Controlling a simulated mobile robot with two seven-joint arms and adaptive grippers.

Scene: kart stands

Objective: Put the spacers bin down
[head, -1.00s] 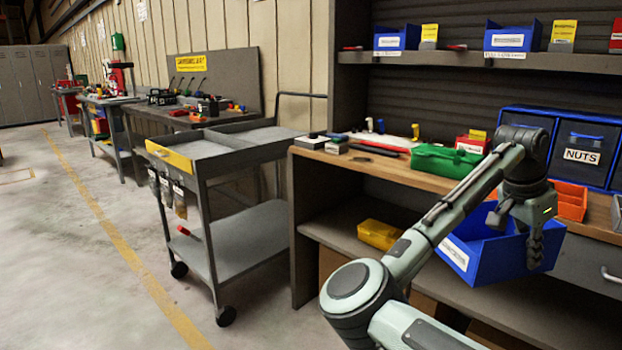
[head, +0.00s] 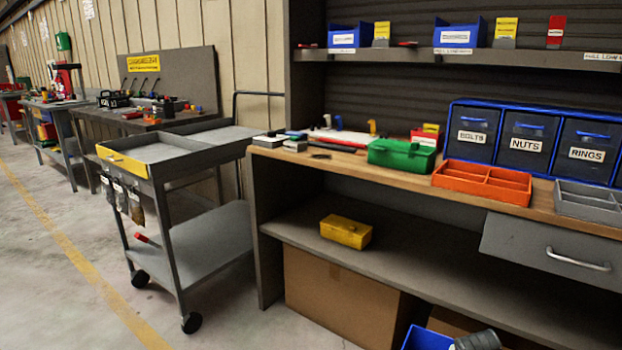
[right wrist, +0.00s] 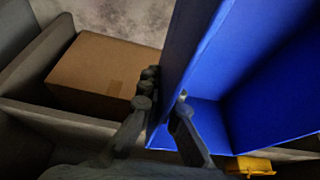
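The spacers bin is a deep blue open bin (right wrist: 255,95), large in the right wrist view. In the head view only a corner of a blue bin (head: 424,339) shows at the bottom edge, beside a grey part of my right arm. My right gripper (right wrist: 164,88) has one finger on each side of the bin's wall and is shut on it. The bin appears held in front of the workbench, low down; its label and underside are hidden. My left gripper is in neither view.
The workbench (head: 335,162) carries a green box (head: 402,155), an orange divided tray (head: 481,184), a grey tray (head: 590,202) and drawers. Its lower shelf (head: 420,262) holds a yellow box (head: 345,232) and has bare room. A cardboard box (head: 338,297) stands beneath. A grey trolley (head: 207,255) is left.

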